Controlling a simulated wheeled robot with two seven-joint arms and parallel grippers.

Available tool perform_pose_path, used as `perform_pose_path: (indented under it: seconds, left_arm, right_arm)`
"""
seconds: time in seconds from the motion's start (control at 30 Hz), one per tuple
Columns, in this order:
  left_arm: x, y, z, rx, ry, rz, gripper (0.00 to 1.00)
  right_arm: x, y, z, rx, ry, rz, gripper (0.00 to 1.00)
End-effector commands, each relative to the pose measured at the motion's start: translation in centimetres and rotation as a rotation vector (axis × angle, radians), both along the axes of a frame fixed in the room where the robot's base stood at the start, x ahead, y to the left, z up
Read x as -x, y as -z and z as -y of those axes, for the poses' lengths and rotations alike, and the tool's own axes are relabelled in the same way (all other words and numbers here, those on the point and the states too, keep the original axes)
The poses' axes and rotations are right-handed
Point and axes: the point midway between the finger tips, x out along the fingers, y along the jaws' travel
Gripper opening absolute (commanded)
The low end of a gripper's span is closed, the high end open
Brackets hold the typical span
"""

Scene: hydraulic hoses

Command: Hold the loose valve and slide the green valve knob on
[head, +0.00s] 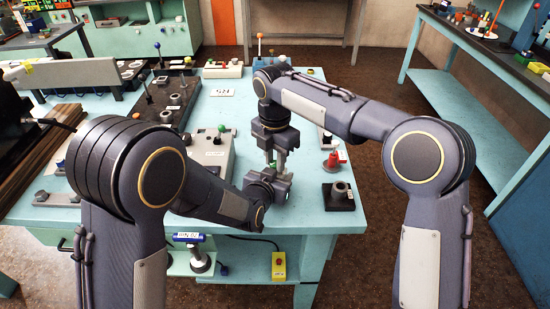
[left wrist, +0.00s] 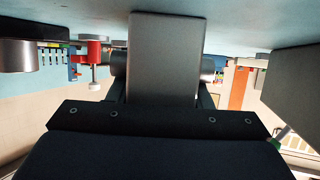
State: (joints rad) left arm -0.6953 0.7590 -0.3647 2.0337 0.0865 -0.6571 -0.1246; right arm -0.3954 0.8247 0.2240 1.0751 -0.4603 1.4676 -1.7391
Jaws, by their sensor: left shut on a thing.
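My left gripper (head: 270,182) is low over the front of the teal table, shut on the loose valve. In the left wrist view, the dark metal ends of the valve (left wrist: 208,68) show on both sides of the broad grey finger. My right gripper (head: 277,160) points down just above the left one. A small green patch, perhaps the green valve knob (head: 272,164), shows at its fingertips. Its grip is too small to make out. I cannot tell whether this green piece touches the valve.
A grey box (head: 207,150) with a green-ball lever (head: 221,128) stands left of the grippers. A red valve (head: 333,160) and a black block with a metal ring (head: 339,196) stand to the right. The table's front edge is close.

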Motion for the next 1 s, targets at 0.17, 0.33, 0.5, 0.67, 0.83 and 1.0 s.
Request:
perform_pose_path:
  seconds: [0.17, 0.33, 0.5, 0.67, 0.83, 1.0]
  left_arm:
    - [0.0, -0.1, 0.0, 0.001, 0.000, 0.002, 0.12]
    - [0.0, -0.1, 0.0, 0.001, 0.000, 0.002, 0.12]
    - [0.0, -0.1, 0.0, 0.001, 0.000, 0.002, 0.12]
    - [0.0, -0.1, 0.0, 0.001, 0.000, 0.002, 0.12]
    - [0.0, -0.1, 0.0, 0.001, 0.000, 0.002, 0.12]
    - [0.0, -0.1, 0.0, 0.001, 0.000, 0.002, 0.12]
  right_arm:
    - [0.0, 0.0, 0.0, -0.001, -0.001, 0.001, 0.46]
    - [0.0, 0.0, 0.0, 0.000, -0.001, 0.000, 0.46]
    - [0.0, -0.5, 0.0, 0.000, -0.001, 0.001, 0.46]
    - [-0.1, -3.0, -0.1, -0.003, 0.000, 0.004, 0.46]
    - [-0.1, -6.7, -0.1, -0.003, -0.002, 0.004, 0.46]
    - [-0.1, -9.9, -0.1, -0.002, -0.001, 0.003, 0.46]
